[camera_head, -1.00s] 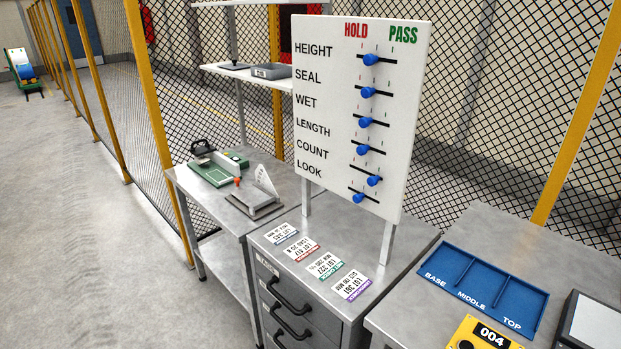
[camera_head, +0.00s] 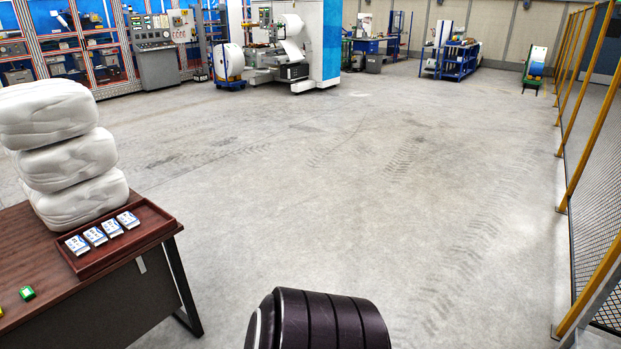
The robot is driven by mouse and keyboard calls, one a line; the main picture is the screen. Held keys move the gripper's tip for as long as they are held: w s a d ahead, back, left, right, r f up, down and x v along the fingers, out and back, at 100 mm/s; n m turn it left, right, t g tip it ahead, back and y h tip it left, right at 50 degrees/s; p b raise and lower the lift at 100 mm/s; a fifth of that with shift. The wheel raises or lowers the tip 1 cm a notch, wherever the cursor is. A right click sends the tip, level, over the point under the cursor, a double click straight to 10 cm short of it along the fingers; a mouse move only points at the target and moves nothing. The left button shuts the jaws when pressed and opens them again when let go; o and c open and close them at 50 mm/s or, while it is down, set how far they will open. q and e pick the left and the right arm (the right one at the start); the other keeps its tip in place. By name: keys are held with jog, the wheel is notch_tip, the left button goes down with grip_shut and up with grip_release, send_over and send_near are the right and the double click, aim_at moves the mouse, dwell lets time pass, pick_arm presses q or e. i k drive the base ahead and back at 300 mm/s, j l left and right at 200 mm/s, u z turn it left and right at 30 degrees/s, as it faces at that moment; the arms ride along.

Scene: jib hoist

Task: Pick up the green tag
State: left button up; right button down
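No green-striped tag like the one on the drawer cabinet a moment ago shows now. A small green block (camera_head: 27,292) lies on the brown desk (camera_head: 95,305) at the left; I cannot tell whether it is a tag. Neither of my grippers shows. A dark ringed part at the bottom middle appears to be a link of my own arm.
A dark red tray (camera_head: 88,264) with several small white-and-blue packets sits on the desk, beside stacked white wrapped bundles (camera_head: 68,150). Open concrete floor (camera_head: 340,200) fills the middle. A yellow-post mesh fence (camera_head: 590,170) runs along the right. Machines stand at the back.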

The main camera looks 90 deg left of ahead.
aim_at(26, 292)
jog(key=u, duration=5.3)
jog(key=i+l+u, duration=0.1)
jog(key=l+u, duration=0.3)
jog(key=l, duration=0.2)
jog(key=l+u, duration=0.35)
jog(key=l, duration=0.3)
jog(key=k+l+u, duration=0.1)
jog(key=l+u, duration=0.3)
jog(key=l, duration=0.2)
jog(key=k+l+u, duration=0.15)
jog(key=l+u, duration=0.2)
jog(key=l, duration=0.25)
